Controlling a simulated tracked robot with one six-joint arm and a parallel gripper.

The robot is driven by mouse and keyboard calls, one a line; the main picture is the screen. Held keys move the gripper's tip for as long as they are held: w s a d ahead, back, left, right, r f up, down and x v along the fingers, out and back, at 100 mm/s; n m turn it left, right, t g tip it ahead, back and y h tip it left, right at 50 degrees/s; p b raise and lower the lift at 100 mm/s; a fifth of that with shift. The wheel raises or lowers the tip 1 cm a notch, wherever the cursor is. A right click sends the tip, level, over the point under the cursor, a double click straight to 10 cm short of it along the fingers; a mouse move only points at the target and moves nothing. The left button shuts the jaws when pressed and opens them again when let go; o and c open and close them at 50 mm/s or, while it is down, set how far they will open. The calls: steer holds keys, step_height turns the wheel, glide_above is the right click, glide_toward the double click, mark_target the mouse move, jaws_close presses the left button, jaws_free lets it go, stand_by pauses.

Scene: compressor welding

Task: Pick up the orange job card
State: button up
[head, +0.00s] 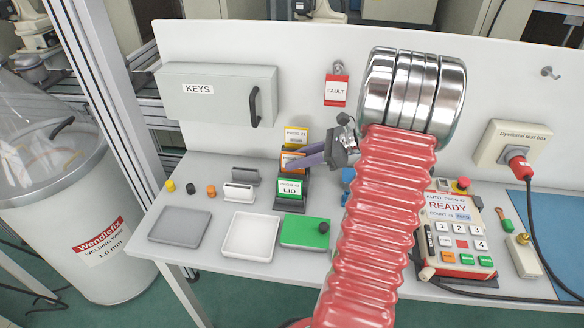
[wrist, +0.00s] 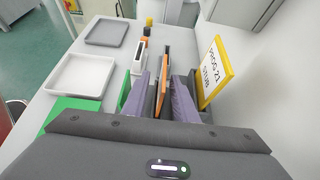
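The orange job card (head: 291,156) stands in the dark card rack (head: 292,204), between the yellow STUB card (head: 297,136) and the green LID card (head: 290,187). In the wrist view, the orange card (wrist: 162,84) is seen edge-on between the two purple fingers (wrist: 160,100). Gaps show beside it, so the gripper looks open around the card. The yellow card (wrist: 217,72) is outside the right finger.
A grey tray (head: 180,226), a white tray (head: 249,237) and a green block (head: 305,233) lie in front of the rack. A grey key box (head: 217,93) is on the back panel. A control box (head: 455,232) stands at right. My red hose-covered arm hides the bench middle.

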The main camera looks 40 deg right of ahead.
steer(key=shift+x, duration=2.6)
steer(key=shift+d, duration=0.1)
jaws_close()
